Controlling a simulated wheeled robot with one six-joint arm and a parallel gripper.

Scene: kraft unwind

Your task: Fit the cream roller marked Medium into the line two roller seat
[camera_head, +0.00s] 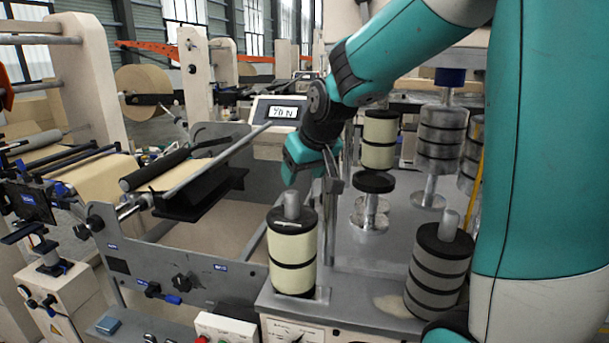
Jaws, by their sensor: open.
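My gripper (333,183) is in the middle of the view, pointing down behind and above the front cream roller; I see its metal fingers edge-on, open, with nothing visible between them. One cream roller (293,258) with black bands and a grey shaft stub stands upright on the front plate. A second cream roller (379,140) stands upright farther back, to the right of the gripper. No Medium marking is legible on either. I cannot tell which part is the line two roller seat; labels on the left machine are too small to read.
A grey banded roller (438,268) stands tilted at the front right; another grey roller (442,138) is behind. A black roller with a long bar (165,168) lies across the left machine. A display (279,112) stands behind it.

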